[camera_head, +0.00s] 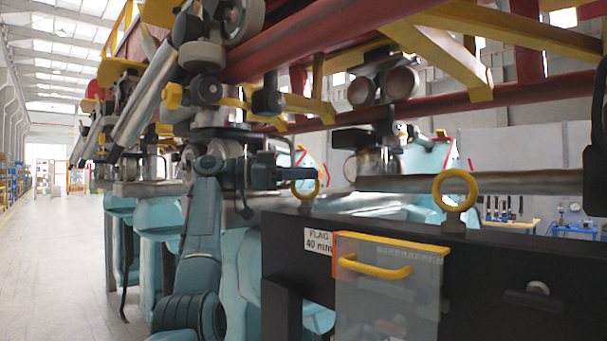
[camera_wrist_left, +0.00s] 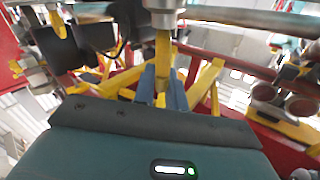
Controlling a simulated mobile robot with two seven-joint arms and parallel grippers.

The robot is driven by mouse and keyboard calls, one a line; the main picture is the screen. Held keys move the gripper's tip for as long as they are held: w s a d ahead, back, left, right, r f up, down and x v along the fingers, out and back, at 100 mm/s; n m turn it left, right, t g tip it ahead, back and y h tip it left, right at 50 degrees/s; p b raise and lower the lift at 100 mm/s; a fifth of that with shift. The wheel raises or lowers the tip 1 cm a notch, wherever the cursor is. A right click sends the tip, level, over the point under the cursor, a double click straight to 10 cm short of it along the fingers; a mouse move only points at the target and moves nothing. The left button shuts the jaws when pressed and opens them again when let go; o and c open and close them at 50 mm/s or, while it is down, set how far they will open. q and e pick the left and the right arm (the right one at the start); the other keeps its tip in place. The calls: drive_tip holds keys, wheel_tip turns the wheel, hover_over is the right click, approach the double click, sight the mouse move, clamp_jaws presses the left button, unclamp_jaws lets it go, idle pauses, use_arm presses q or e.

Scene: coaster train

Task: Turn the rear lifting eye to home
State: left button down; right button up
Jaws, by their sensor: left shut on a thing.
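Two yellow lifting eyes stand on the black beam (camera_head: 500,270) of the train. My left gripper (camera_head: 296,174) comes in from the left and is shut on the left lifting eye (camera_head: 306,194), whose ring looks seen at an angle. In the left wrist view, the fingers of my left gripper (camera_wrist_left: 163,90) close on a yellow part (camera_wrist_left: 162,55), with a silver round piece above it. The other lifting eye (camera_head: 455,190), to the right, shows its ring face-on and is untouched. Which eye is the rear one I cannot tell. My right gripper is not in view.
A clear flap (camera_head: 385,295) with an orange top edge and yellow handle (camera_head: 375,267) hangs in front of the beam, beside a "FLAG 40 mins" label (camera_head: 318,241). Red rails (camera_head: 330,40) and yellow braces (camera_head: 440,55) pass overhead. Open floor (camera_head: 60,240) lies left.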

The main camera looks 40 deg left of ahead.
use_arm(q)
drive_tip(key=shift+m+g+h, duration=1.2)
drive_tip(key=shift+g, duration=0.1)
drive_tip(key=c, duration=1.5)
unclamp_jaws()
drive_tip(key=shift+w, duration=0.1)
